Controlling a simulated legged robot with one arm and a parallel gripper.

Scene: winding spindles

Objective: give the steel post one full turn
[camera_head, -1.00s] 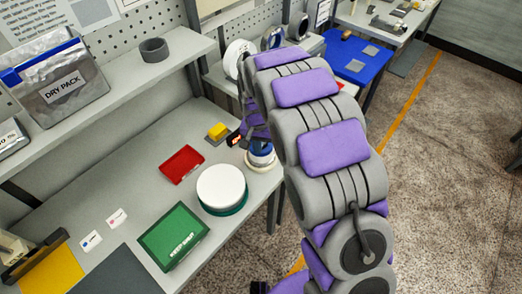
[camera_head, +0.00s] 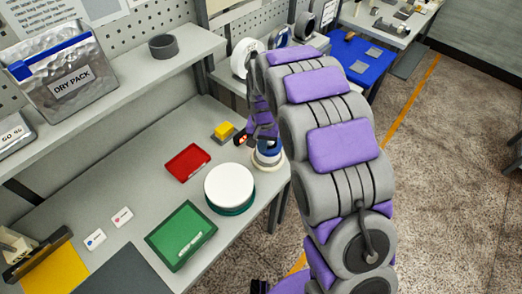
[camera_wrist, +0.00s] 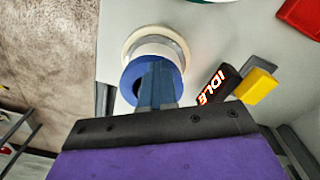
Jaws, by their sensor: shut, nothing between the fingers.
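The winding spindle shows in the wrist view as a blue ring (camera_wrist: 136,76) over a grey and white round base (camera_wrist: 150,42). In the head view its blue and white stack (camera_head: 268,156) stands at the right edge of the bench. My gripper shows in the wrist view as shut dark blue-grey fingers (camera_wrist: 157,70) overlapping the blue ring. I cannot tell whether they touch it. No bare steel post shows clearly; the fingers cover the spindle's middle. In the head view my arm reaches down over the spindle and the fingertips are hard to make out.
A black display reading IDLE (camera_wrist: 218,84) and a yellow block (camera_wrist: 257,86) sit close beside the spindle. A white round stack (camera_head: 229,186), a red tray (camera_head: 188,161) and a green tray (camera_head: 181,236) lie nearby on the bench. Open floor lies right.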

